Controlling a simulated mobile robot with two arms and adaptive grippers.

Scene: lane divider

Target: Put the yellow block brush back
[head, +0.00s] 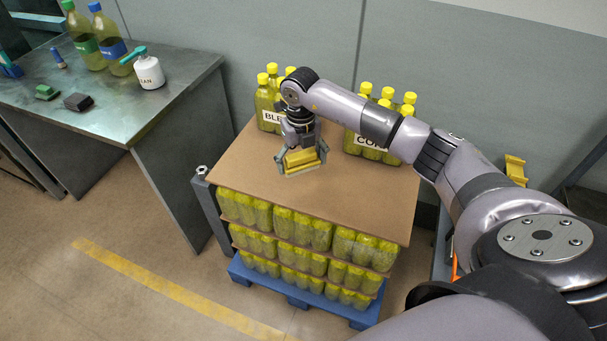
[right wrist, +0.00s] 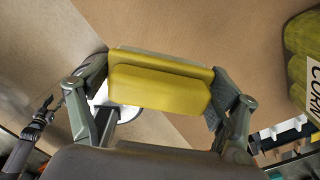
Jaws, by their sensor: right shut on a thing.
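The yellow block brush (head: 301,158) is in my right gripper (head: 302,165), above the brown sheet (head: 345,205) on top of the bottle stack. In the right wrist view the yellow brush (right wrist: 160,88) lies crosswise between the two fingers of the right gripper (right wrist: 158,97), which are closed on its ends. The head view does not clearly show whether the brush touches the sheet. A green block (head: 46,92) and a dark block (head: 78,101) lie on the metal table at the left. My left gripper does not clearly show in either view.
The metal table (head: 150,112) also holds a white spray bottle (head: 149,72) and two large bottles (head: 108,38). Bottle groups labelled BLE (head: 267,108) and COR (head: 372,138) stand at the sheet's back edge. The stack rests on a blue pallet (head: 300,297). The sheet's front is clear.

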